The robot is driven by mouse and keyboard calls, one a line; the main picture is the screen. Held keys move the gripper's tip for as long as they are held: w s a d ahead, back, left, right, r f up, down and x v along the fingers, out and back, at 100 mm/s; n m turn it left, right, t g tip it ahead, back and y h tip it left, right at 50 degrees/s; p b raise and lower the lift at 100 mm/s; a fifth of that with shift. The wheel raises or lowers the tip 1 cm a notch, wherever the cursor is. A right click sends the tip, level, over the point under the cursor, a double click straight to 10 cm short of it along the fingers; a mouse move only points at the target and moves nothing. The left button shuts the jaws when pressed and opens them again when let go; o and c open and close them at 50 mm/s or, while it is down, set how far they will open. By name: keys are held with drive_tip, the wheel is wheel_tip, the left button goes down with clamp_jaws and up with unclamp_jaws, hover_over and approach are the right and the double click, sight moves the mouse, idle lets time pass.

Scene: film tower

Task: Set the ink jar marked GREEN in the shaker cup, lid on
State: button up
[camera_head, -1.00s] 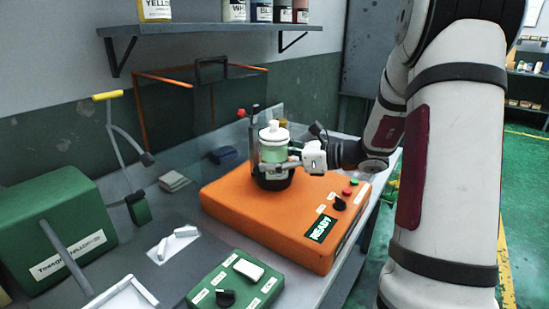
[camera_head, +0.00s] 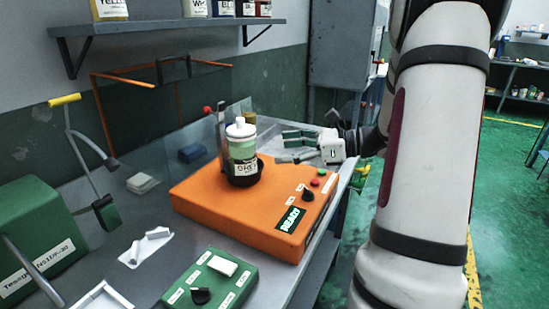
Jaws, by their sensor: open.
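The ink jar (camera_head: 242,150) is clear with pale green content, a white lid on top and a label that seems to read GREEN. It stands upright in the black shaker cup (camera_head: 243,178) on the orange machine (camera_head: 190,195). My gripper (camera_head: 281,145) is open and empty to the right of the jar, its fingers pointing left towards it. A gap shows between the fingertips and the jar. The jar's lower part is hidden inside the cup.
The orange machine carries a READY plate (camera_head: 290,219), a black knob (camera_head: 308,195) and red and green buttons. A green control box (camera_head: 215,283) stands in front. A shelf (camera_head: 170,27) with several jars hangs behind. A yellow-handled lever (camera_head: 64,99) stands at left.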

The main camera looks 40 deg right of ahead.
drive_tip(key=s+a+r+n+g, duration=0.1)
drive_tip(key=s+a+n+g, duration=0.25)
drive_tip(key=a, duration=0.35)
drive_tip(key=s+a+r+n+g, duration=0.1)
drive_tip(key=s+a+n+g, duration=0.2)
drive_tip(key=a+n, duration=0.35)
drive_tip(key=s+a+r+n+g, duration=0.1)
drive_tip(key=s+a+n+g, duration=0.2)
drive_tip(key=a, duration=0.6)
drive_tip(key=s+a+f+n+g+h, duration=0.1)
drive_tip(key=s+f+n+h, duration=0.1)
drive_tip(key=s+n+h, duration=0.7)
drive_tip(key=shift+s+a+f+n+h, duration=0.15)
drive_tip(key=shift+s+f+n+h, duration=0.25)
drive_tip(key=shift+s+n, duration=3.15)
drive_tip(key=shift+s+m, duration=0.35)
drive_tip(key=shift+s, duration=0.05)
